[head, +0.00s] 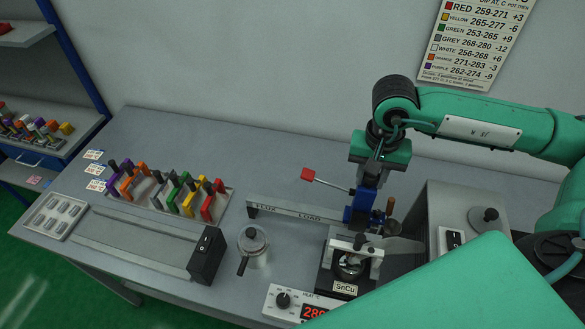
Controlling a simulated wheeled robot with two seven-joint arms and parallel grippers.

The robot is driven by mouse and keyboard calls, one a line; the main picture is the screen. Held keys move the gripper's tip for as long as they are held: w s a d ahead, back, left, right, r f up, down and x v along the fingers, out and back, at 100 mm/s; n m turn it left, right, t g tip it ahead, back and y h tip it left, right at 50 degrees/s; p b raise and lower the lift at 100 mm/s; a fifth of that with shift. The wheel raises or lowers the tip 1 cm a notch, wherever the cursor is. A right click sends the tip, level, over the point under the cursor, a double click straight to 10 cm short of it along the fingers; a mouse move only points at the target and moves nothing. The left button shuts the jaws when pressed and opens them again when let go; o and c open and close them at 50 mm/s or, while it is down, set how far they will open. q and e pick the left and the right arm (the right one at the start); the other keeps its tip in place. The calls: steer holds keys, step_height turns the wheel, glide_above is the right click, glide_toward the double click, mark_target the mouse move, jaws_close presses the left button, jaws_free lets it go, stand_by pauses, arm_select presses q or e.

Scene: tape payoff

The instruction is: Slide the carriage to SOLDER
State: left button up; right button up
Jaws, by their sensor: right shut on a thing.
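The carriage (357,215) is a dark blue block on a grey rail (284,210) that runs left to right across the bench. The rail shows the labels FLUX at its left end and LOAD further right. The carriage stands right of LOAD. No SOLDER label is readable. A rod with a red knob (308,174) sticks out to the left near the carriage. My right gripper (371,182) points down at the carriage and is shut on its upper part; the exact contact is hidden. My left gripper is not in view.
A SnCu solder pot (350,264) stands in front of the carriage, with a heat control (285,300) beside it. A lidded metal pot (252,246) stands left of it. A grey box (465,212) is at right. Coloured clamps (187,192) stand at left.

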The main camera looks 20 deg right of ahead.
steer(key=o, duration=0.8)
steer(key=shift+o, duration=0.2)
steer(key=shift+r+p, duration=1.35)
steer(key=shift+r, duration=2.2)
steer(key=shift+f, duration=0.1)
